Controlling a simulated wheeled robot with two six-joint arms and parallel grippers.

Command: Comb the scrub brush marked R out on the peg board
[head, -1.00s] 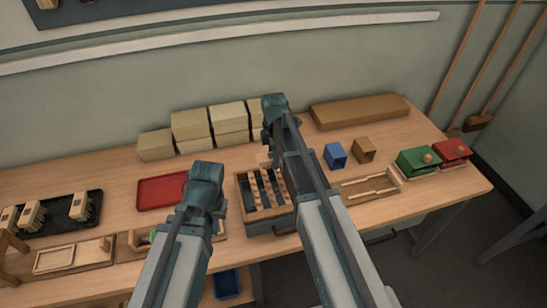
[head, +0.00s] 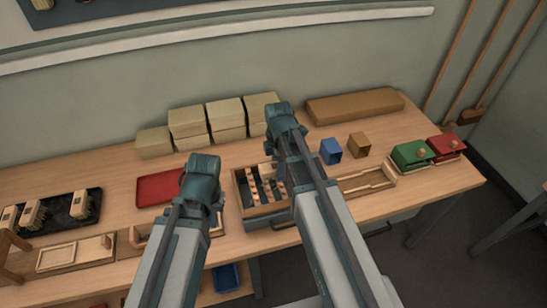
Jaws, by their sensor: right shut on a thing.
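Several tan brushes with pale bristles (head: 80,205) stand on a black tray (head: 62,227) at the far left; their marks are too small to read. A wooden box (head: 241,203) with dark slots and rows of tan pieces (head: 266,187) sits mid-table; I cannot tell whether it is the peg board. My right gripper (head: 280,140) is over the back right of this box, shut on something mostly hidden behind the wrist. A small tan block (head: 266,171) shows just beside it. My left gripper (head: 203,190) is over the table left of the box, its fingertips hidden.
A red tray (head: 158,188) lies behind my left gripper. Pale blocks (head: 187,122) and a long brown block (head: 352,105) line the back. Blue (head: 331,151) and brown (head: 359,145) cups and green (head: 412,153) and red (head: 446,147) boxes stand right. A shallow wooden tray (head: 365,181) lies nearby.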

